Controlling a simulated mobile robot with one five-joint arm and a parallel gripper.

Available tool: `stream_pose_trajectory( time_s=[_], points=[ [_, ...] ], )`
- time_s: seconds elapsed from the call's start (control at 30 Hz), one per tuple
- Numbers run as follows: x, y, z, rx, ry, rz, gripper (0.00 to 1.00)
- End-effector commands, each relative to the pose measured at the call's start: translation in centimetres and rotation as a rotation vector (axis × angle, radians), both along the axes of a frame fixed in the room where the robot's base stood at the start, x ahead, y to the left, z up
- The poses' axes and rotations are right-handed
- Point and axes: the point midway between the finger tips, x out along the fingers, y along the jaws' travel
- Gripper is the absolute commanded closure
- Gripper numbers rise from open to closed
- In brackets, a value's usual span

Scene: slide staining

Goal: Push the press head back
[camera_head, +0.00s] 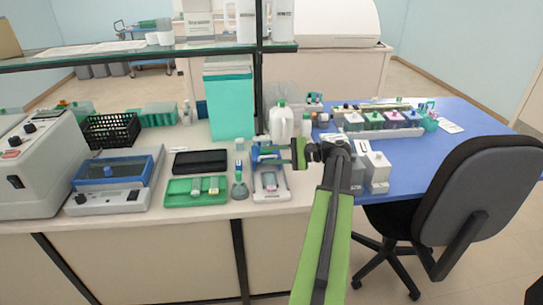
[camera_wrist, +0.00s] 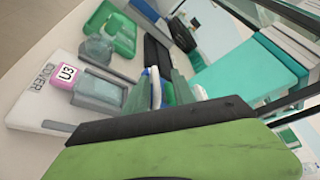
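The cover press stands on the bench in the middle of the head view. Its white base (camera_head: 271,194) also fills the left of the wrist view (camera_wrist: 35,85), marked COVER. A slide with a pink U3 label (camera_wrist: 68,75) lies on it beside a grey block (camera_wrist: 98,93). The blue part that I take for the press head (camera_head: 262,152) is above the base, right by my fingers. My gripper (camera_head: 276,154) reaches in from the right at that height. In the wrist view the fingers overlap blue and white parts, so their gap and any contact are unclear.
A blue-topped bottle (camera_head: 239,188) stands close left of the press. Left of it is a green tray (camera_head: 172,195) with slides. A shelf post (camera_head: 259,75) rises behind.

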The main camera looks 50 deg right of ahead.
Motion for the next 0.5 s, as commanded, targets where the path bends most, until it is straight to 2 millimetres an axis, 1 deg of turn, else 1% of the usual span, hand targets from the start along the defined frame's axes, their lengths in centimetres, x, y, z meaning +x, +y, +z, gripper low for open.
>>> stream_pose_trajectory(
  time_s=[0.03, 0.17, 0.23, 0.27, 0.3, 0.33, 0.5],
  points=[
    [0.0, 0.0, 1.0, 0.000, 0.000, 0.000, 0.69],
    [-0.1, 0.0, 3.8, 0.001, -0.002, -0.001, 0.69],
    [-0.1, -0.1, 5.6, 0.001, -0.005, -0.002, 0.69],
    [-1.1, -0.5, 5.7, 0.002, -0.006, -0.006, 0.62],
    [-2.2, -0.9, 6.2, 0.002, -0.006, -0.007, 0.61],
    [-2.9, -1.1, 6.6, 0.002, -0.006, -0.007, 0.69],
    [-6.8, -2.4, 9.0, 0.001, -0.004, -0.006, 0.69]
  ],
)
